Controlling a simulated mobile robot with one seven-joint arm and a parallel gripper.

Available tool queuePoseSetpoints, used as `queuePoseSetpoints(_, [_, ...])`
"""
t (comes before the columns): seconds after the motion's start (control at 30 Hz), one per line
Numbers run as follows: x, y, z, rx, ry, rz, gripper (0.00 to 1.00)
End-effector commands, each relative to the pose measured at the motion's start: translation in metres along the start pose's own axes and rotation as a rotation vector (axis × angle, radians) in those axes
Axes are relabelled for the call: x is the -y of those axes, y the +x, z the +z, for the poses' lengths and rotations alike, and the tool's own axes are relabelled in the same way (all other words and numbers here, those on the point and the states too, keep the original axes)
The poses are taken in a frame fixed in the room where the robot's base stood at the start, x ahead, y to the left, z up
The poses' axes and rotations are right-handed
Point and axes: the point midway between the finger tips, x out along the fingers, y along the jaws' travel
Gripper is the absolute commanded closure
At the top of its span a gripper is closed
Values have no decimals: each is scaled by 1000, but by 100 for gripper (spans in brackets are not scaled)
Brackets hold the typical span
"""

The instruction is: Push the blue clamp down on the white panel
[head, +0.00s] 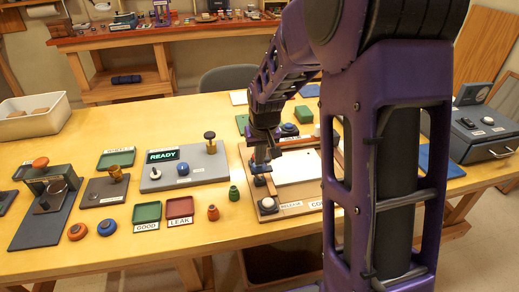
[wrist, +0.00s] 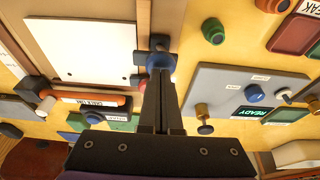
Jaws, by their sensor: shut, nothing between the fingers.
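The white panel (head: 298,168) lies flat in a wooden frame on the table, partly hidden by my arm in the head view. It also shows in the wrist view (wrist: 85,48), at the upper left. The blue clamp (wrist: 160,61) sits at the frame's edge beside the panel. In the head view the clamp (head: 259,168) is small and partly covered. My gripper (wrist: 161,80) is shut and empty, its fingertips right at the clamp. I cannot tell whether they touch it or how far down the clamp is.
A white button (head: 268,204) sits by a RELEASE label at the frame's near corner. A grey READY box (head: 206,172) with knobs stands left of the frame. Green (head: 147,212) and red (head: 180,208) trays and small coloured parts lie nearby. A grey case (head: 484,135) stands at right.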

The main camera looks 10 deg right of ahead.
Motion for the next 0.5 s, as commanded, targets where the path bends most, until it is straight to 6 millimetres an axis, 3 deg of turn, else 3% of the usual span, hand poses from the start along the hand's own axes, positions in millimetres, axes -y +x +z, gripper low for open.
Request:
queuePoseSetpoints(0.37, [0,3,1,0,0,0,100])
queuePoseSetpoints(0.5, [-7,17,6,3,2,0,100])
